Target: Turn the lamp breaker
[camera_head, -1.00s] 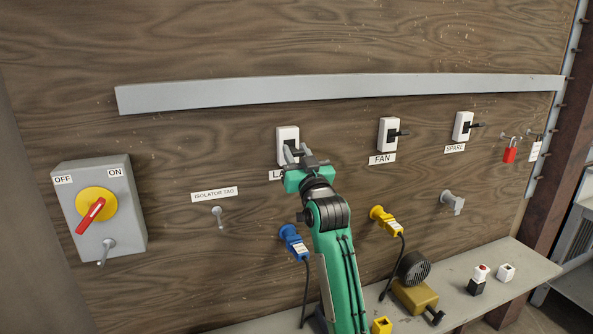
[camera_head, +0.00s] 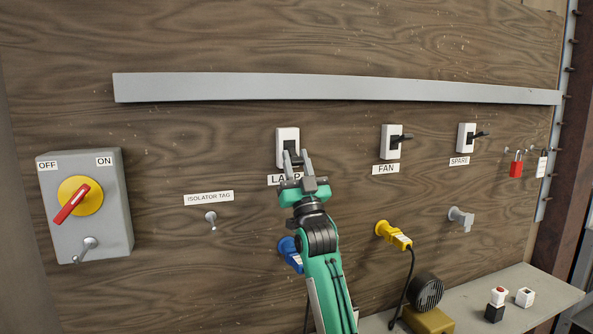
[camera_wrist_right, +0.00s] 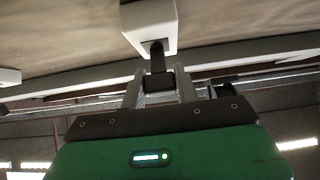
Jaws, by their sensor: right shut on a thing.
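The lamp breaker (camera_head: 287,138) is a white box with a dark toggle on the wooden board, above a label reading LAMP (camera_head: 285,180) that my gripper partly covers. My right gripper (camera_head: 296,158) is at the breaker from below, its two grey fingers on either side of the toggle. In the right wrist view the breaker's white body (camera_wrist_right: 150,22) is at the top, and the dark lever (camera_wrist_right: 157,62) reaches down between the fingers of the right gripper (camera_wrist_right: 160,85), which is shut on it. My left gripper is not in view.
A FAN breaker (camera_head: 391,142) and a SPARE breaker (camera_head: 467,137) are to the right. A grey rail (camera_head: 330,88) runs above. An isolator box (camera_head: 85,205) with a red handle is at left. Blue (camera_head: 290,254) and yellow (camera_head: 393,235) plugs hang below. A shelf (camera_head: 550,300) is lower right.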

